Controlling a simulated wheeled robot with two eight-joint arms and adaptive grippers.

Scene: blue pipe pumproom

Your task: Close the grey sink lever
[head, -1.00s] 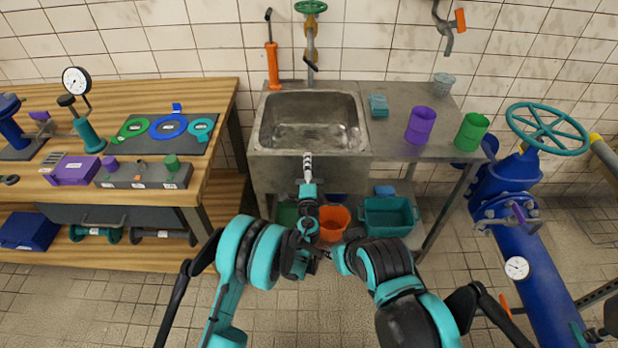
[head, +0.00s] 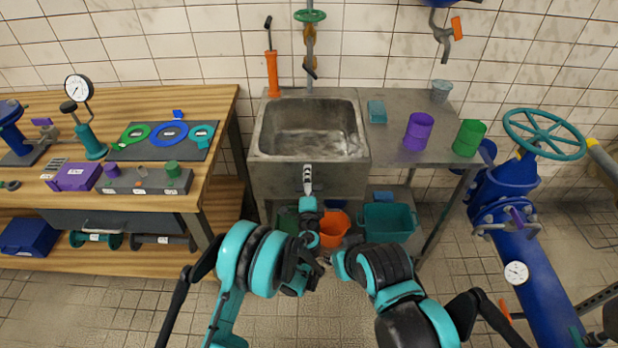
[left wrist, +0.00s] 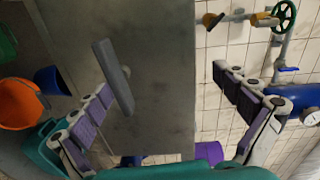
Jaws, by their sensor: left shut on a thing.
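The grey sink lever (left wrist: 113,77) shows in the left wrist view as a flat grey bar in front of the grey metal sink (left wrist: 165,60). My left gripper (left wrist: 165,85) has a finger on each side of it, and the bar lies close to the left-hand finger. In the head view my left gripper (head: 307,172) reaches up to the front wall of the sink (head: 262,182) and hides the lever. It is shut on the lever, though the contact is not clear. My right arm ends beside the left wrist; its fingers are largely hidden.
An orange bucket (head: 334,232) and a teal tub (head: 388,224) stand under the sink. A purple cup (head: 419,131) and a green cup (head: 468,138) stand on the counter to the right. A wooden workbench (head: 222,105) is at the left, and blue pipework (head: 522,262) at the right.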

